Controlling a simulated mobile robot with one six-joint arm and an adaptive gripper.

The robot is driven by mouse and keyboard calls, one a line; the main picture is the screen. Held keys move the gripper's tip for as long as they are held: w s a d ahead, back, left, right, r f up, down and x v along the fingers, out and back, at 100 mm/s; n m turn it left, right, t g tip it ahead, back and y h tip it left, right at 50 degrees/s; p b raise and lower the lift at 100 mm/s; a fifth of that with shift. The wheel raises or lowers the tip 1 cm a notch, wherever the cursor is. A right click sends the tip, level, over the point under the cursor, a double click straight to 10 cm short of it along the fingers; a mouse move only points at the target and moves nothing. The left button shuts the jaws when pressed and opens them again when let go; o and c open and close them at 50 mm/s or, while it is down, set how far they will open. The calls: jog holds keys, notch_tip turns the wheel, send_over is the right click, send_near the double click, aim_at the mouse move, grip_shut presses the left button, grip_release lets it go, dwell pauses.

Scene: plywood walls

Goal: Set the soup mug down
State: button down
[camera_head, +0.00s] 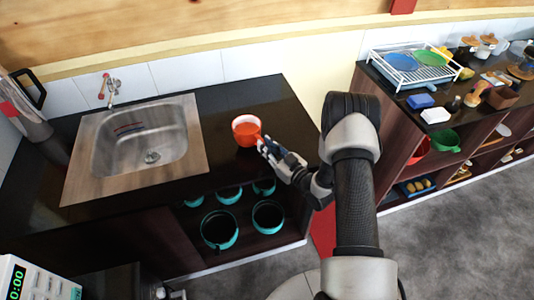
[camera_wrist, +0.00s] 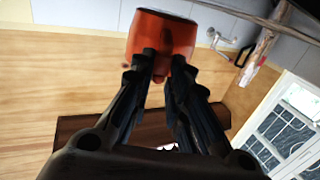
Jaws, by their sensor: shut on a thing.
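The soup mug (camera_head: 246,129) is orange-red and looks upright in the head view, over the black counter (camera_head: 262,100) to the right of the sink. My gripper (camera_head: 266,148) reaches it from the right and is shut on its near right side. In the wrist view the mug (camera_wrist: 158,32) is at the top middle, and the fingers of my gripper (camera_wrist: 162,68) close on a part of it that looks like the handle. I cannot tell whether the mug's base touches the counter.
A steel sink (camera_head: 140,150) in a wooden surround lies left of the mug. Several teal pots (camera_head: 219,229) sit on shelves under the counter. A dish rack (camera_head: 412,66) stands on the right counter. Black counter around the mug is clear.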

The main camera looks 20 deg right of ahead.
notch_tip(320, 180, down, 3)
jog(key=shift+r, duration=0.1)
jog(key=shift+b, duration=0.3)
jog(key=c, duration=2)
grip_release()
jog(key=shift+f, duration=0.3)
jog(key=o, duration=0.5)
jog(key=shift+c, duration=0.2)
jog(key=shift+r, duration=0.1)
